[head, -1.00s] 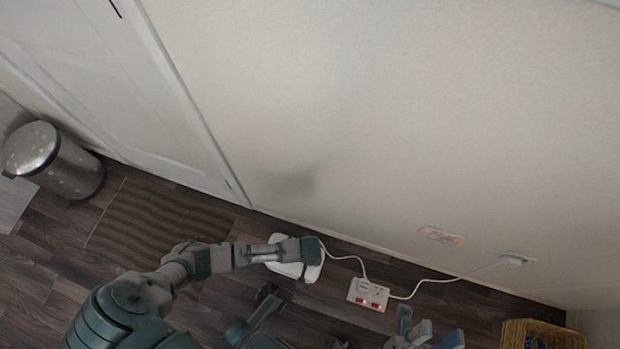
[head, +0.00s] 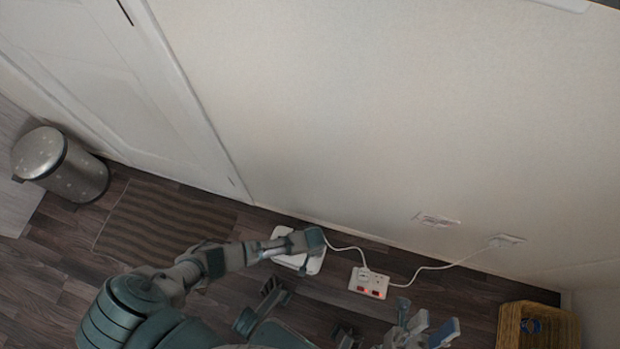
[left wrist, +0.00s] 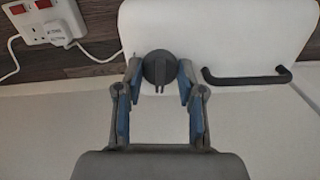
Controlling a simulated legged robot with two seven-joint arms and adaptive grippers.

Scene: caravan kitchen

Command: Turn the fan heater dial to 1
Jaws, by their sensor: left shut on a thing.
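The fan heater (head: 313,263) is a white box on the floor by the wall, partly hidden under my left arm in the head view. In the left wrist view the white heater (left wrist: 215,35) shows from close up, with a black handle at its right. Its round dark grey dial (left wrist: 159,69) has a raised grip. My left gripper (left wrist: 159,82) has its two blue-padded fingers on either side of the dial, shut on it. No number marks are legible. My right gripper (head: 432,332) is at the bottom of the head view, its fingers apart with nothing between them.
A white power strip (head: 368,282) with red switches lies right of the heater, with white cables running to it. A wicker basket (head: 510,325) stands at the lower right. A metal bin (head: 75,172) and a striped mat (head: 160,222) are at the left.

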